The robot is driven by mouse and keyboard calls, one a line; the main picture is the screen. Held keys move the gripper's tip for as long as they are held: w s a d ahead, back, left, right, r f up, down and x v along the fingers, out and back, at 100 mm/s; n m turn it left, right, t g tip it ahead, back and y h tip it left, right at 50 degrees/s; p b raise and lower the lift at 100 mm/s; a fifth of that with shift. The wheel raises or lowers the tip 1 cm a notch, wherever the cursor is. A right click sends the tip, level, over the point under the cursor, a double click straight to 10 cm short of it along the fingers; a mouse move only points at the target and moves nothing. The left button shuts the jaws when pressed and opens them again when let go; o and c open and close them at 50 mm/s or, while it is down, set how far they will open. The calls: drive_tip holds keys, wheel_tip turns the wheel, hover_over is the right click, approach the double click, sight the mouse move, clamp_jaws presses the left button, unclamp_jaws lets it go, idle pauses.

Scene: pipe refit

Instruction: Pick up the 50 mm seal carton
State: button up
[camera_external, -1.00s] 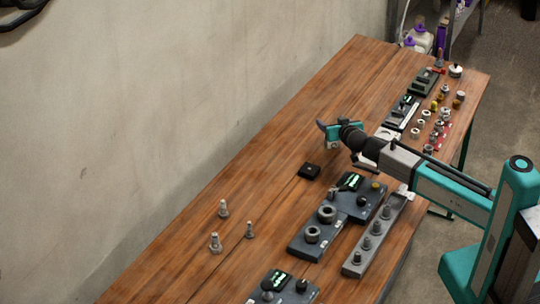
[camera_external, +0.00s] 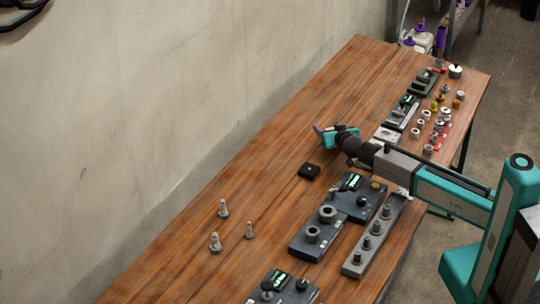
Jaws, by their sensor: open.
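My gripper (camera_external: 324,136) is above the middle of the wooden table (camera_external: 285,150), its fingers pointing left in the view. It is open, and I see nothing between the fingers. A pale block (camera_external: 386,135) stands behind the arm, partly hidden. No carton marked 50 mm can be made out; the view is too small to read labels.
Dark fixture plates with rings (camera_external: 318,232) and a grey rail with several pegs (camera_external: 375,235) lie at the near right. Several bolts stand at left (camera_external: 223,208). Small fittings (camera_external: 440,112) crowd the far right. The table's far left is clear.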

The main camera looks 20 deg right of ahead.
idle(0.3)
drive_tip(key=c, duration=1.2)
drive_tip(key=shift+o, duration=0.2)
drive_tip(key=shift+r, duration=0.1)
drive_tip(key=shift+r, duration=1.45)
drive_tip(key=shift+s+d+r+b, duration=0.1)
drive_tip(key=shift+s+r+b, duration=0.1)
drive_tip(key=shift+s+b, duration=0.1)
drive_tip(key=s+d, duration=0.1)
drive_tip(key=s, duration=0.2)
drive_tip(key=s+d+b, duration=0.1)
drive_tip(key=s, duration=0.2)
drive_tip(key=s+d+r, duration=0.1)
drive_tip(key=s+d, duration=0.1)
drive_tip(key=s, duration=0.1)
drive_tip(key=shift+s, duration=0.1)
drive_tip(key=s+b, duration=0.1)
drive_tip(key=b, duration=0.1)
drive_tip(key=s+d+b, duration=0.1)
drive_tip(key=b, duration=0.1)
drive_tip(key=shift+s+f, duration=0.15)
drive_tip(key=shift+s, duration=0.15)
drive_tip(key=shift+b, duration=0.8)
